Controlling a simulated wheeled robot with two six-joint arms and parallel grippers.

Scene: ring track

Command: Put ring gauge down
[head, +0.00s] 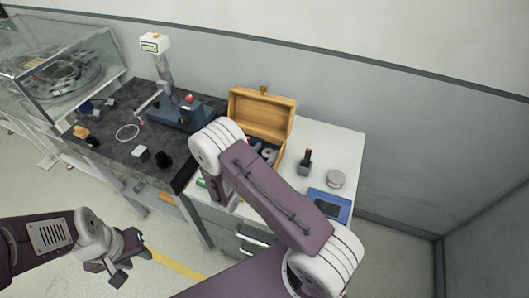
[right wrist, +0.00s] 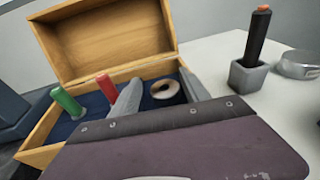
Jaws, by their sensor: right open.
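The ring gauge (right wrist: 163,89), a pale metal ring with a dark hole, lies in the open wooden box (right wrist: 152,73) on its dark blue lining. The ring also shows in the head view (head: 268,153). My right gripper (right wrist: 161,95) is open, its two grey fingers on either side of the ring in the picture; I cannot tell if either touches it. In the head view my right arm hides this gripper. My left gripper (head: 124,262) hangs over the floor at lower left, away from the tables; its jaw opening is unclear.
Green (right wrist: 66,102) and red (right wrist: 106,88) handled gauges stand in the box. A black-handled tool in a grey block (head: 304,162), a round metal piece (head: 336,179) and a blue device (head: 329,205) stand to its right. A measuring stand (head: 184,112) is left on the dark slab.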

